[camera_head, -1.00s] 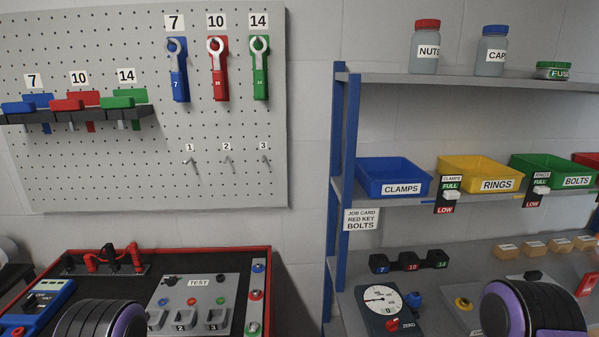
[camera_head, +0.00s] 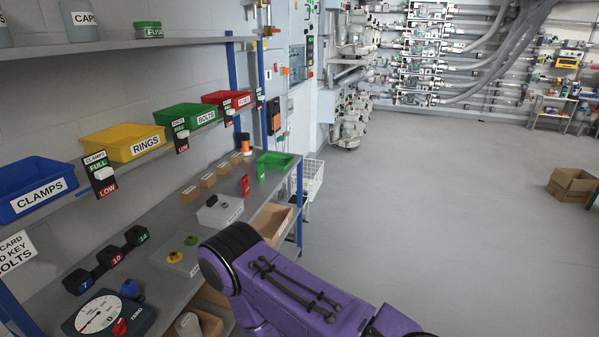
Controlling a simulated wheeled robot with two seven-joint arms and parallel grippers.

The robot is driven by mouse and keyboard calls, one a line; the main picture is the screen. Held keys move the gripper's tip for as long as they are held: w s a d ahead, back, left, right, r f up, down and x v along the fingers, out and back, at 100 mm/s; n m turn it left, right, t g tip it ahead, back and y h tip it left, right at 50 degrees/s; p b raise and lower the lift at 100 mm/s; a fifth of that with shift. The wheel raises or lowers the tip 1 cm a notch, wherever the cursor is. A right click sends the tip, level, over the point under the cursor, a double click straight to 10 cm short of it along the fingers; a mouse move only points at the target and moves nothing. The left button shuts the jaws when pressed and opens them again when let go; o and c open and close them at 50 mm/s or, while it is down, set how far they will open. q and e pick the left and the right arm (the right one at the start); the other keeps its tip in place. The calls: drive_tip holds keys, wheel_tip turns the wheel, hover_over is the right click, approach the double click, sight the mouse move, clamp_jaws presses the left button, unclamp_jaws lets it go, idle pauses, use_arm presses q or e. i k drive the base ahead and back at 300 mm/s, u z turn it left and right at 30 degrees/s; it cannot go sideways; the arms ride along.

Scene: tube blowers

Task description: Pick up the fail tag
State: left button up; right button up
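A small upright red tag (camera_head: 245,185) stands near the far end of the workbench, beside a green upright tag (camera_head: 260,172). The writing on both is too small to read, so I cannot confirm which is the fail tag. My purple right arm crosses the lower middle of the view, over the front edge of the bench. Its gripper is not visible. My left arm and gripper are out of view.
On the workbench (camera_head: 172,221) are a dial gauge (camera_head: 98,314), black sockets (camera_head: 110,257), several small cardboard boxes (camera_head: 208,180), a grey box (camera_head: 219,211) and a green tray (camera_head: 273,160). Labelled bins line the shelf above. Open floor (camera_head: 440,200) lies right, with a cardboard box (camera_head: 572,186).

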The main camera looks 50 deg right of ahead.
sight(245, 180)
drive_tip(key=z, duration=1)
drive_tip(key=k, duration=0.45)
drive_tip(key=z, duration=1.6)
drive_tip(key=i, duration=1.95)
drive_tip(key=u, duration=0.4)
